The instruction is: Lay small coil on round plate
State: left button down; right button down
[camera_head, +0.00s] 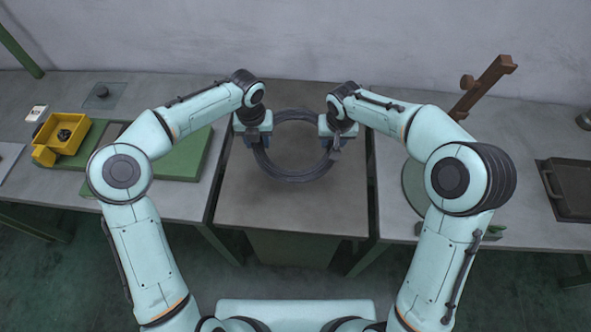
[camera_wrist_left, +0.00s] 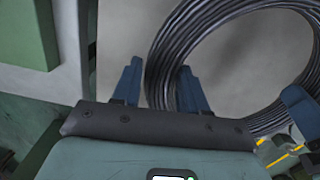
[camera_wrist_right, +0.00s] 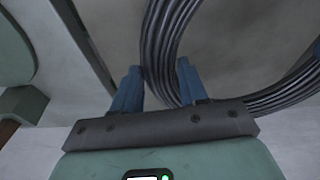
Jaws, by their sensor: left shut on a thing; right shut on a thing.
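The coil (camera_head: 292,175) is a ring of dark grey wire over the middle table. My left gripper (camera_head: 256,143) is shut on its left side; in the left wrist view the strands (camera_wrist_left: 165,75) pass between the blue fingers. My right gripper (camera_head: 337,139) is shut on its right side, and the strands (camera_wrist_right: 160,65) run between its fingers in the right wrist view. I cannot tell whether the coil touches the table. The round plate (camera_head: 412,186), a pale green disc, lies on the right table, partly hidden by my right arm; its edge shows in the right wrist view (camera_wrist_right: 14,55).
The middle table (camera_head: 290,218) is otherwise bare, with narrow gaps to both side tables. A brown post (camera_head: 484,86) rises behind the round plate. A dark tray (camera_head: 572,190) lies far right. A yellow bin (camera_head: 47,150) and a green board (camera_head: 187,160) are on the left.

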pick_arm(q)
jog(key=shift+w, duration=0.15)
pick_arm(e)
jog(key=shift+w, duration=0.15)
